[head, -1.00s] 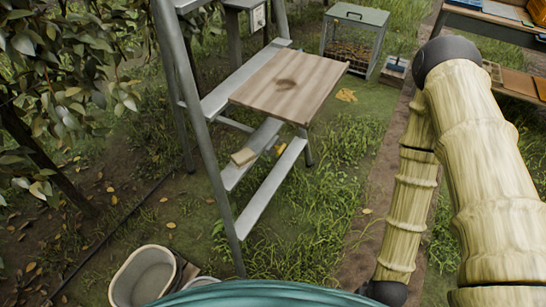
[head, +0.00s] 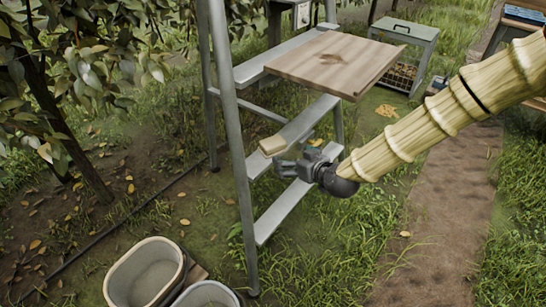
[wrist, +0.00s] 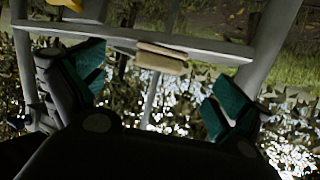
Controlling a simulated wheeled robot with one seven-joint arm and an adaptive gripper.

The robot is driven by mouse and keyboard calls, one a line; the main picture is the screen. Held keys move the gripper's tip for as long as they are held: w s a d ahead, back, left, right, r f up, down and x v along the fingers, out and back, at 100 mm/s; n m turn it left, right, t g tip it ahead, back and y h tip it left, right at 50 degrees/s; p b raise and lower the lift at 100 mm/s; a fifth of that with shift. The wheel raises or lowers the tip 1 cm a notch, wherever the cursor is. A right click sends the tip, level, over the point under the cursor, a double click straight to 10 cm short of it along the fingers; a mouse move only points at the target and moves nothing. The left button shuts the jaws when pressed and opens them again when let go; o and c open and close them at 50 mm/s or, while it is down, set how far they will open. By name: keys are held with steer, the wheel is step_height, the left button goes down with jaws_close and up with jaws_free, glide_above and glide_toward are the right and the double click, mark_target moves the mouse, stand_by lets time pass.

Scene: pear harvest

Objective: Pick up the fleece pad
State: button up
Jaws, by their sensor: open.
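The fleece pad (head: 272,145) looks like a small cream block and rests on a lower step of the grey stepladder (head: 227,120), near its left side rail. My gripper (head: 285,168) is just right of the pad and a little lower in the head view, between the ladder's steps. In the wrist view the pad (wrist: 162,57) lies ahead, above the gap between my two teal-lined fingers (wrist: 155,95). The fingers are spread wide, with nothing between them. They do not touch the pad.
A wooden board (head: 333,62) sits above the steps, over my gripper. Two tubs, one cream (head: 146,274) and one grey (head: 207,295), stand at the lower left. A wire-fronted box (head: 402,50) stands behind. Leafy branches (head: 70,70) hang at left.

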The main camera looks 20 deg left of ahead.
mark_target(274, 142)
steer(key=shift+n+y, duration=0.3)
steer(key=shift+y, duration=0.1)
steer(key=w+a, duration=0.2)
steer(key=a, duration=0.1)
steer(key=w+a+b, duration=0.1)
steer(key=w, duration=0.1)
steer(key=shift+w+a+r, duration=0.1)
steer(key=shift+a+r, duration=0.15)
steer(key=shift+a, duration=0.1)
steer(key=shift+b+x, duration=0.55)
steer(key=shift+x, duration=2.65)
steer(key=c, duration=1.1)
steer(key=shift+r, duration=0.1)
